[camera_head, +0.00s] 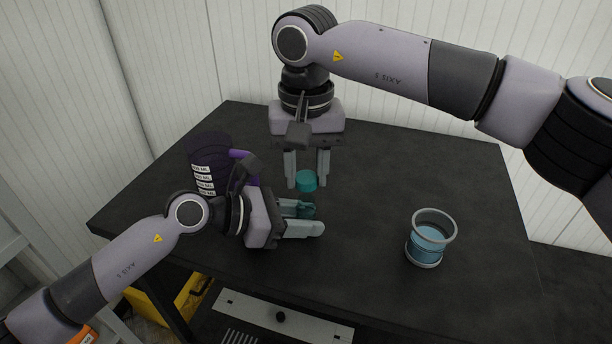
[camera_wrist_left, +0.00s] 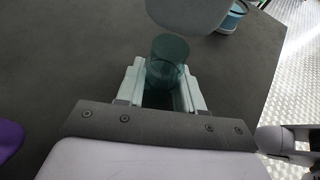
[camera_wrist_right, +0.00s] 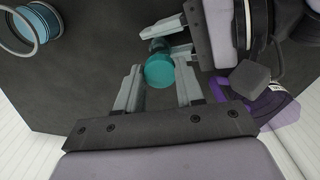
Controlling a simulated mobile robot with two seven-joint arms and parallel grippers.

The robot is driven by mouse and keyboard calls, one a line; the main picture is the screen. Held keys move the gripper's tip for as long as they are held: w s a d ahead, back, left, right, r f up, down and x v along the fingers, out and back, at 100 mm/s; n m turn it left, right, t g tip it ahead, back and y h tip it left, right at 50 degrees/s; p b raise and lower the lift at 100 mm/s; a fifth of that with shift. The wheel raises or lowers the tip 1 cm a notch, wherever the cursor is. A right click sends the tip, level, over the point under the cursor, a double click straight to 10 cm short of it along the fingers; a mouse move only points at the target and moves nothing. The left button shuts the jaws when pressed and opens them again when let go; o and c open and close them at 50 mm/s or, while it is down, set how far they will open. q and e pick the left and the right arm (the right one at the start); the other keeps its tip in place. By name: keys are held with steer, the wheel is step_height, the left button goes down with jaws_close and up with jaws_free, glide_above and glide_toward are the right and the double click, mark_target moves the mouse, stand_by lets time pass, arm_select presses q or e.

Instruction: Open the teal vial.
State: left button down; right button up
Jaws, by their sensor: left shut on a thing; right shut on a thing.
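The teal vial is a see-through teal cylinder (camera_wrist_left: 168,62) between the fingers of my left gripper (camera_wrist_left: 160,92). My left gripper (camera_head: 308,219) is shut on the vial's body, low over the table and coming in from the left. The bright teal cap (camera_head: 306,181) shows right above the vial, between the fingers of my right gripper (camera_head: 307,185), which points down from above. The cap also shows in the right wrist view (camera_wrist_right: 159,72), between the fingertips. A narrow dark gap seems to part cap and vial, but I cannot tell surely whether they touch.
A glass beaker with blue liquid (camera_head: 430,241) stands on the right of the dark table (camera_head: 375,165). A dark purple labelled container (camera_head: 206,160) stands at the left, close behind my left arm. The middle right of the table is clear.

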step_height(320, 180, up, 2)
steer(key=shift+r, duration=0.1)
arm_select(q)
steer(key=c, duration=0.6)
jaws_free()
